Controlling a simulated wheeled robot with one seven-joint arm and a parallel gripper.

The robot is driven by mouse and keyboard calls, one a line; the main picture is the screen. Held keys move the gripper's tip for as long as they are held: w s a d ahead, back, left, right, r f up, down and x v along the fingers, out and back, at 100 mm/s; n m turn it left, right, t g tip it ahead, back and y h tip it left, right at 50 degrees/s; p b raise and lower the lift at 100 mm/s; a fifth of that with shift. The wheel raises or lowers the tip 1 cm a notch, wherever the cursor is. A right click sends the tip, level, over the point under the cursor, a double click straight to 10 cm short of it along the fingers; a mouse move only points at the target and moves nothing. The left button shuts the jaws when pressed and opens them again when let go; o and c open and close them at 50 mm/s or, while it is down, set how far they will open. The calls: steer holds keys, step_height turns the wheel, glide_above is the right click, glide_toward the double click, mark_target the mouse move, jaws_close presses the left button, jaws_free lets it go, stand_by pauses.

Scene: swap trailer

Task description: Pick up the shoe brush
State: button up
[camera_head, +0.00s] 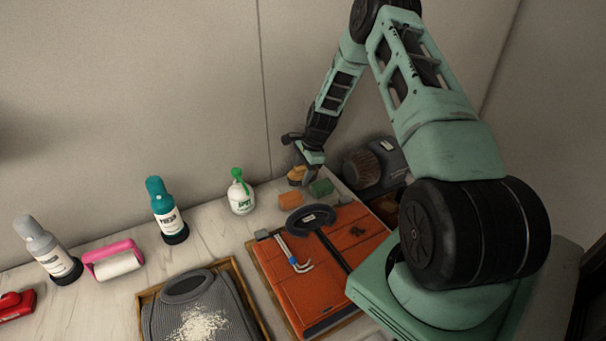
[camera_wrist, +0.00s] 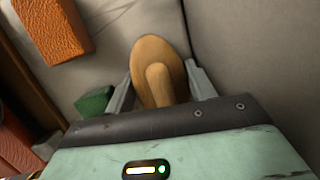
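The shoe brush (camera_wrist: 150,50), with a tan wooden body and a rounded knob handle, is in the middle of the wrist view. My gripper (camera_wrist: 160,68) has its two grey fingers apart, one on each side of the brush. I see no clear grip, and whether the fingertips touch its sides is hard to tell. In the head view the brush (camera_head: 296,175) stands on the counter near the wall, partly hidden by my gripper (camera_head: 308,172), which is low over it. The bristles are hidden.
An orange sponge (camera_head: 290,199) and a green sponge (camera_head: 321,188) lie close by the brush. A dark round-fronted object (camera_head: 362,168) stands to the right, a green-topped white bottle (camera_head: 241,195) to the left. A wooden tray (camera_head: 262,272) with orange cloth is in front.

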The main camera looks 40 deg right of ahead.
mark_target(302, 165)
steer(key=shift+r, duration=0.1)
stand_by(0.3)
steer(key=shift+s+r+b, duration=0.15)
steer(key=shift+b, duration=0.4)
step_height(302, 165, up, 11)
steer(key=b, duration=0.2)
steer(key=shift+b, duration=0.35)
steer(key=s+a+b, duration=0.2)
steer(key=s, duration=0.7)
steer(key=s+a+b, duration=0.3)
steer(key=s, duration=0.7)
steer(key=shift+o, duration=0.7)
